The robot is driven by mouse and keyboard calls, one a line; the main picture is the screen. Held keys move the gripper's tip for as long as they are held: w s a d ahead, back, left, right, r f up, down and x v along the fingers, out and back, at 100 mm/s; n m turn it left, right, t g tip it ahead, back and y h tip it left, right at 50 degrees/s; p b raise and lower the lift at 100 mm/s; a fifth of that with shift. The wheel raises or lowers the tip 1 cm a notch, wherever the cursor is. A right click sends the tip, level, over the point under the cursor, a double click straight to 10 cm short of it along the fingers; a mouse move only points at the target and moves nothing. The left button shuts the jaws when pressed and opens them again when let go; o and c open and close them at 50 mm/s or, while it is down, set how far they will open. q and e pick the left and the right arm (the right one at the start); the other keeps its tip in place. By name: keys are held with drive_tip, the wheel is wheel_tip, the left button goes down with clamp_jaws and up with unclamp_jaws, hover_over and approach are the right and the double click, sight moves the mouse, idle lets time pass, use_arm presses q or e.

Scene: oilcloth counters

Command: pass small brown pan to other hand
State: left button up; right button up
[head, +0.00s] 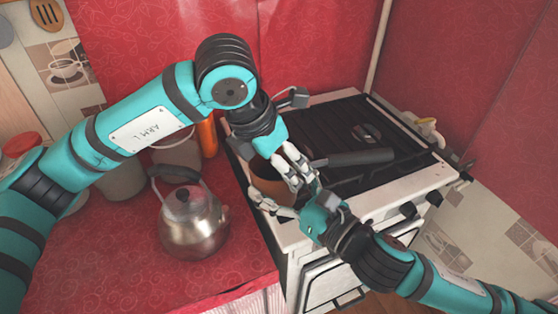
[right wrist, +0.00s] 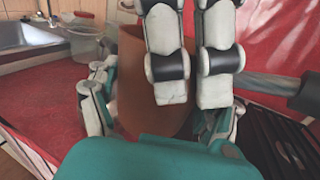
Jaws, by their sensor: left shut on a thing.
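The small brown pan (head: 268,182) is at the front left corner of the stove, its dark handle pointing right. In the head view it is partly hidden behind both grippers. My left gripper (head: 292,168) reaches down from above and is shut on the pan. My right gripper (head: 288,203) comes from the lower right, its fingers spread wide at the pan's near side. In the right wrist view the brown pan wall (right wrist: 131,75) stands between my right gripper's fingers (right wrist: 155,115), with the left gripper's white fingers in front of it. Contact of the right fingers is unclear.
The stove (head: 385,205) has a black grate under the pan handle. A metal kettle (head: 190,225) stands on the red counter (head: 120,255) to the left, with an orange container (head: 208,137) and pots behind. A sink (right wrist: 30,40) shows in the right wrist view.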

drive_tip(key=o, duration=0.4)
drive_tip(key=shift+c, duration=0.2)
